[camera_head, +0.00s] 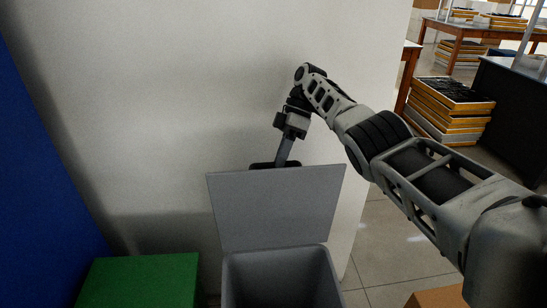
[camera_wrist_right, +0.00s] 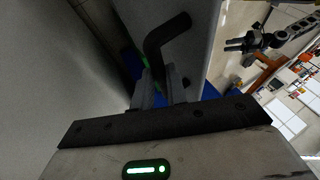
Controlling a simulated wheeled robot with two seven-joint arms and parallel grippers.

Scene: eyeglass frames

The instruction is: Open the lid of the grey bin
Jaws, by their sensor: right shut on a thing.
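The grey bin (camera_head: 282,280) stands at the bottom middle of the head view. Its flat lid (camera_head: 278,205) is raised nearly upright at the bin's far edge, and the bin's mouth is uncovered. My right gripper (camera_head: 277,164) is at the lid's top edge, partly hidden behind it. In the right wrist view my right gripper (camera_wrist_right: 162,88) is shut on the lid's black bent handle (camera_wrist_right: 168,34). What appears to be my left gripper (camera_wrist_right: 230,45) shows small and dark at the upper right of that view; its jaws are too small to judge.
A pale wall (camera_head: 150,110) is close behind the lid. A green box (camera_head: 140,280) stands left of the bin, with a blue panel (camera_head: 40,170) beyond. A cardboard box (camera_head: 437,298) is at lower right. Stacked trays (camera_head: 445,108) and tables stand farther back. Tiled floor (camera_head: 385,235) is open right of the bin.

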